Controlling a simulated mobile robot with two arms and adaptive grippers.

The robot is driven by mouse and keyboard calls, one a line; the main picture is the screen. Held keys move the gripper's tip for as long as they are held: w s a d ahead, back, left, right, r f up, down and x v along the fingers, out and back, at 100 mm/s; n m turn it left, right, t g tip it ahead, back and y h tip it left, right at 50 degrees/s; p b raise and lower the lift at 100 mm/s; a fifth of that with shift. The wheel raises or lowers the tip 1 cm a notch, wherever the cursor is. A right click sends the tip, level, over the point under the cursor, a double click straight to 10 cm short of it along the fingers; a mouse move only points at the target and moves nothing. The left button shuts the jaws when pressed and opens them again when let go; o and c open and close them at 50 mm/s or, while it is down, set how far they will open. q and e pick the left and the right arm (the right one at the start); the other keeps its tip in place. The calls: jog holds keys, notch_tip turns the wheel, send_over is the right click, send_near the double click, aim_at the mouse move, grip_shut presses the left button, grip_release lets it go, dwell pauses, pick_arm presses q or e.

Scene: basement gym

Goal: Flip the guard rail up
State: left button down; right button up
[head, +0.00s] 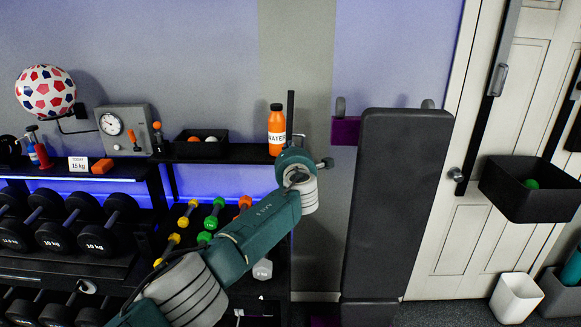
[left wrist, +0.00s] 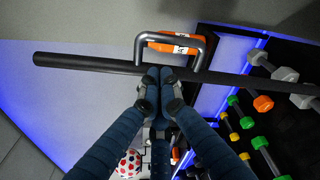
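The guard rail looks to be the long dark bar (left wrist: 90,64) crossing the left wrist view, with a grey U-shaped handle (left wrist: 172,36) on it. In the head view a dark upright bar (head: 290,112) beside the bottle appears to be this rail, its lower part hidden by my wrist. My left gripper (left wrist: 160,73) has its fingertips close together at the rail, beside the handle's base. I see nothing clearly between them; whether they touch the rail is unclear. In the head view the left fingers are hidden behind the wrist. My right gripper is not in view.
An orange water bottle (head: 277,130) stands on the shelf (head: 245,152) close to the rail. Dumbbells (head: 75,238) fill the rack at left. A dark padded bench (head: 396,190) stands upright right of my arm. A black bin (head: 530,200) hangs by the door.

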pick_arm(q)
jog(key=s+d, duration=0.1)
jog(key=s, duration=1.1)
jog(key=shift+r, duration=0.4)
jog(key=shift+w+f, duration=0.1)
jog(key=shift+f, duration=0.05)
